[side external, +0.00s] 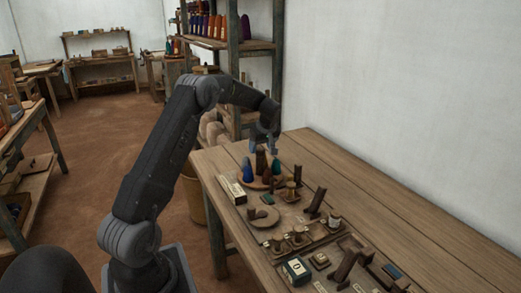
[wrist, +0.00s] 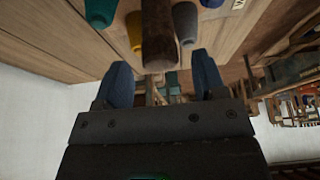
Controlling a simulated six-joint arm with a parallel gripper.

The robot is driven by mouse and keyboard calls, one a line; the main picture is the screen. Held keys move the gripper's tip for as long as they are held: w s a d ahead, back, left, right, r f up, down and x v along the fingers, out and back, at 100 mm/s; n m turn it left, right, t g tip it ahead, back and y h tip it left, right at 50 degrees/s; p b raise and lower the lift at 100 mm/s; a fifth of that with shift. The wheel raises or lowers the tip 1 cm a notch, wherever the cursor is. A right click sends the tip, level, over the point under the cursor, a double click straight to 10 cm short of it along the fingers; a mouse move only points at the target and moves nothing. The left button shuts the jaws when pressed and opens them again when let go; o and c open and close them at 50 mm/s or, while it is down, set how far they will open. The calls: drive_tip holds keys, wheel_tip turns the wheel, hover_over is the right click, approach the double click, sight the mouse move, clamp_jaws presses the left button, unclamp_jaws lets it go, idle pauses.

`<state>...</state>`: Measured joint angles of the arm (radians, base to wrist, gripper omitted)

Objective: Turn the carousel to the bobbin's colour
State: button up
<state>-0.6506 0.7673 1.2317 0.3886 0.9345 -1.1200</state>
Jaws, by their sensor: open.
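The carousel (side external: 258,184) is a round wooden disc on the bench, bearing several coloured cones around a dark brown upright post (side external: 261,161). A blue cone (side external: 248,171) stands at its left and a teal-green cone (side external: 276,167) at its right. I cannot tell which small piece is the bobbin.
A small round wooden dish (side external: 263,217) and trays with small wooden pieces (side external: 298,236) lie nearer on the bench. A labelled box (side external: 296,270) stands at the front edge. A tilted dark wooden piece (side external: 315,203) is right of the carousel. The bench's wall side (side external: 345,165) is clear.

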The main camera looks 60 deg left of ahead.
drive_tip(key=shift+x, duration=0.85)
clamp_jaws()
